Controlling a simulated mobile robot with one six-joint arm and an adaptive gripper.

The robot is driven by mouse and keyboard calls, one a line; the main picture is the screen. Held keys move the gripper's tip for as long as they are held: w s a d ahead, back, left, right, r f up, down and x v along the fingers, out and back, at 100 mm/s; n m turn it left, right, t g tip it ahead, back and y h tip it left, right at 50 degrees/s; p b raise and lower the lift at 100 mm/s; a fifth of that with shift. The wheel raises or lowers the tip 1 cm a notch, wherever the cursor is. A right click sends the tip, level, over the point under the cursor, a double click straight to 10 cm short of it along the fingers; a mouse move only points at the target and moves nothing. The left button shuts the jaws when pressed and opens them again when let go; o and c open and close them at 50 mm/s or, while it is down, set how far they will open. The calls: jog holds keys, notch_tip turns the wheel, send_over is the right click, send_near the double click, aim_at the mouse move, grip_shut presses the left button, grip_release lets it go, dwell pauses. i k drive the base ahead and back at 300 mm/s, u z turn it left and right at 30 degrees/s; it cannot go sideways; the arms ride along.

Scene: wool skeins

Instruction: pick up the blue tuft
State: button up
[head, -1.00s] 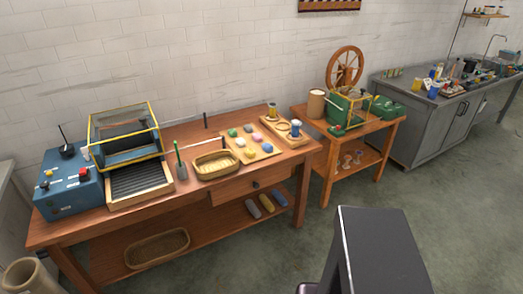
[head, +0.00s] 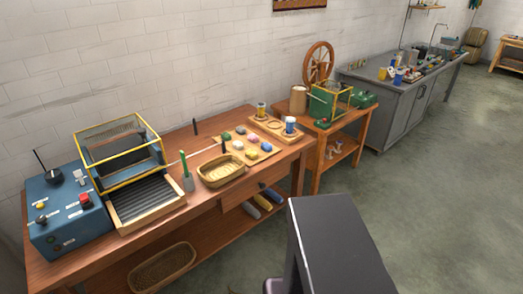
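The blue tuft (head: 266,147) lies at the right front part of a light wooden board (head: 264,157) on the brown workbench. A yellow tuft (head: 252,153) is to its left, and a pink tuft (head: 253,138) is behind it. White, green and dark tufts lie farther left and back on the same board. Nothing covers the blue tuft. My gripper is not in view.
A wicker basket (head: 221,181) stands left of the board. A wooden tray with spools (head: 289,124) sits behind it to the right. A blue machine with a yellow frame fills the bench's left end. Open floor (head: 430,200) lies to the right.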

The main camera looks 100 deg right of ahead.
aim_at(266, 146)
jog(key=z, duration=0.15)
jog(key=i, duration=0.25)
jog(key=u, duration=0.2)
jog(key=k, duration=0.15)
jog(key=z, duration=3.05)
jog(key=i, duration=0.95)
jog(key=z, duration=0.05)
